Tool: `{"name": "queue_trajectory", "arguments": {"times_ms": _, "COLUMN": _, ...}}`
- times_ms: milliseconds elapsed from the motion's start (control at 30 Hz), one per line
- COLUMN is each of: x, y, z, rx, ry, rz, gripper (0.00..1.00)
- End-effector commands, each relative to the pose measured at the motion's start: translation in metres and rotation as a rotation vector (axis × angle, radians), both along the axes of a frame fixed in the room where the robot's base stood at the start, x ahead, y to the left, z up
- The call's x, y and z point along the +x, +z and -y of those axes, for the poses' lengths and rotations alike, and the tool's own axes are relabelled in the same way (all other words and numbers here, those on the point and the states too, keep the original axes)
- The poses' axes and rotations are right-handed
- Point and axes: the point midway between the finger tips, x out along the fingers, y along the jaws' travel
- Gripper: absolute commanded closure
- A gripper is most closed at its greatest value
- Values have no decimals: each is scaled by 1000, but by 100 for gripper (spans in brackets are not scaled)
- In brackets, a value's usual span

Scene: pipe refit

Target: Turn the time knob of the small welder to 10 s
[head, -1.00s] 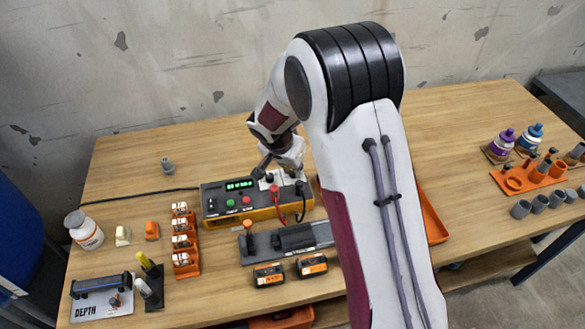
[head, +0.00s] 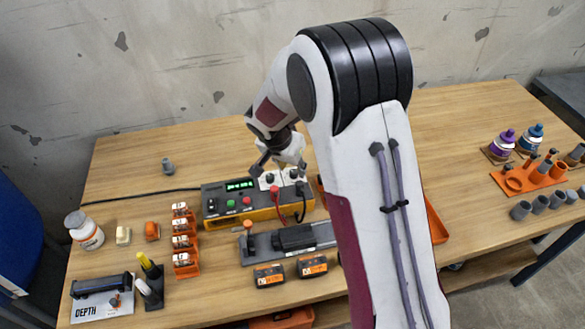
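The small welder (head: 258,213) is a grey and yellow box with a lit green display (head: 240,185) and green and red buttons, in the middle of the table. Two dark knobs on white dial plates sit at its right end: a left knob (head: 270,178) and a right knob (head: 293,174). Their scale marks and the display digits are too small to read, and I cannot tell which is the time knob. My gripper (head: 279,168) hangs just above and behind the knobs, with its fingers spread apart and nothing seen between them. It looks clear of both knobs.
Red and black leads (head: 280,206) run down the welder's front. A grey fixture (head: 262,246) lies before it, with orange-black blocks (head: 269,275) nearer. An orange rack (head: 186,262) stands left. A cable (head: 140,196) crosses the table behind. My arm hides the table's middle right.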

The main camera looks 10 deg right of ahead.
Motion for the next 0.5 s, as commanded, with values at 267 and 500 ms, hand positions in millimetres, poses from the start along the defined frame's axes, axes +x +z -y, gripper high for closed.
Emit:
{"name": "queue_trajectory", "arguments": {"times_ms": 267, "x": -10, "y": 32, "z": -8, "rx": 1, "ry": 1, "rz": 2, "gripper": 66}}
{"name": "queue_trajectory", "arguments": {"times_ms": 500, "x": -19, "y": 61, "z": -16, "rx": 1, "ry": 0, "rz": 2, "gripper": 66}}
